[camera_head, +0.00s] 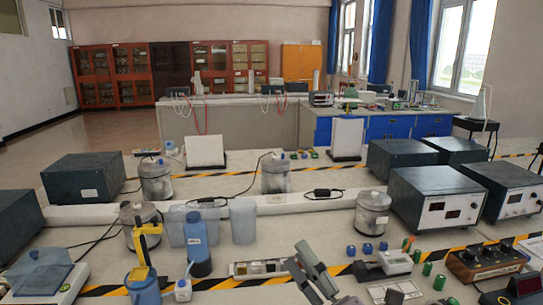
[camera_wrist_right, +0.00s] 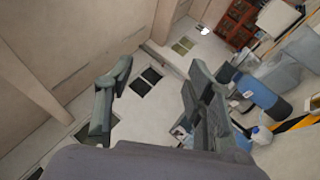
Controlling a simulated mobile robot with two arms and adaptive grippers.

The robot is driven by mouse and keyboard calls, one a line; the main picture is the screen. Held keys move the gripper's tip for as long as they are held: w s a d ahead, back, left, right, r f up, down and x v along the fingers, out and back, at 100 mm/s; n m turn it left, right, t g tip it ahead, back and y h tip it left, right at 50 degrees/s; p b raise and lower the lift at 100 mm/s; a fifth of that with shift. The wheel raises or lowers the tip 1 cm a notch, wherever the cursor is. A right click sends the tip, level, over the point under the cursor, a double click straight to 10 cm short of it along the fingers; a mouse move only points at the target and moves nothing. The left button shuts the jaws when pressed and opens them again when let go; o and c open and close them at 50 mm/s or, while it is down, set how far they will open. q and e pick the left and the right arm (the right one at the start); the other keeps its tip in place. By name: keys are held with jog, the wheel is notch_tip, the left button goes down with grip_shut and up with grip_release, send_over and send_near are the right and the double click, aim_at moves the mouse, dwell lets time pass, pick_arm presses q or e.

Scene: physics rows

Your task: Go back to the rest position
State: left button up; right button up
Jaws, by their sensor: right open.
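My right gripper (camera_head: 304,258) is at the bottom middle of the head view, above the front of the bench. Its two grey fingers point up and away. In the right wrist view the right gripper (camera_wrist_right: 160,75) has its fingers wide apart, with nothing between them but floor in the background. My left gripper is not in view.
Left of the right gripper stand a blue bottle (camera_head: 197,245), a clear bin (camera_head: 243,221) and a blue jug (camera_head: 144,287). To the right are a small white device (camera_head: 396,262), blue and green pieces, and a control box (camera_head: 487,262). Metal canisters and dark instruments stand behind.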

jog(key=w+d+f+m+t+h, duration=0.1)
jog(key=w+d+f+m+h, duration=0.1)
jog(key=d+f+m+h, duration=0.75)
jog(key=s+d+f+m+g+h, duration=0.3)
jog(key=f+m+g, duration=0.1)
jog(key=f+m, duration=0.25)
jog(key=s+d+f+m+g+h, duration=0.3)
jog(key=f+m, duration=0.3)
jog(key=f, duration=0.1)
jog(key=s+f+m+g+y, duration=0.1)
jog(key=s+f+m+g, duration=0.1)
jog(key=s+f+g, duration=0.55)
jog(key=s+f+m+g+y, duration=0.1)
jog(key=s+f+m+g, duration=0.3)
jog(key=s, duration=0.7)
notch_tip(320, 180, down, 27)
jog(key=s+n, duration=0.2)
jog(key=s+d+f, duration=0.2)
jog(key=s+f, duration=1.3)
jog(key=shift+h, duration=0.35)
